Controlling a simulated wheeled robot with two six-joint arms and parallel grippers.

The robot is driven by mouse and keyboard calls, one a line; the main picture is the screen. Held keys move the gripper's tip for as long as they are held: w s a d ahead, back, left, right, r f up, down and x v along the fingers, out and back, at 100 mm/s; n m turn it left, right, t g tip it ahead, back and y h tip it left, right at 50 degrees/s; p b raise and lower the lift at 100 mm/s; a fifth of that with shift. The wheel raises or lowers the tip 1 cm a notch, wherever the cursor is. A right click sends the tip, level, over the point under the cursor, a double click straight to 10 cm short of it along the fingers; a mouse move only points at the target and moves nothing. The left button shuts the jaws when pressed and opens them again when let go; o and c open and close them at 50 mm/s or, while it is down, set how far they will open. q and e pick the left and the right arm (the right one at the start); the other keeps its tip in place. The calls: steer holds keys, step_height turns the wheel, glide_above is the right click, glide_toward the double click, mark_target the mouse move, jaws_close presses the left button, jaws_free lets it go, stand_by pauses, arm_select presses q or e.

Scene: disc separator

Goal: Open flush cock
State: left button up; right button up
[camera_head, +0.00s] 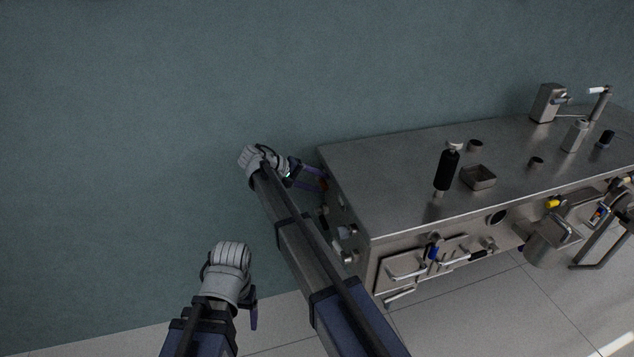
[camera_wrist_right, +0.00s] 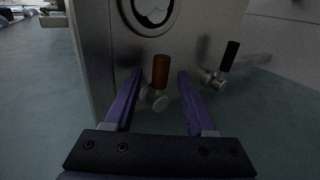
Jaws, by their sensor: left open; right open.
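In the right wrist view a small valve with an upright orange-brown handle (camera_wrist_right: 160,72) stands out from the metal cabinet's side, low down. My right gripper (camera_wrist_right: 160,76) is open, its two purple fingers on either side of this handle, with gaps visible. A second valve with a black handle (camera_wrist_right: 230,56) is to its right, outside the fingers. Neither valve carries a readable label, so I cannot tell which is the flush cock. In the head view my right gripper (camera_head: 315,180) is at the cabinet's left end. My left gripper (camera_head: 253,312) is open and low at the left, away from the cabinet.
Handles and drawers (camera_head: 405,270) stick out in front. A round opening (camera_wrist_right: 153,10) is above the orange-brown handle. The wall is behind.

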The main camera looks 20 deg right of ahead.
steer(key=p+v, duration=0.4)
steer(key=v, duration=0.3)
steer(key=shift+a+r, duration=0.2)
steer(key=shift+a, duration=0.15)
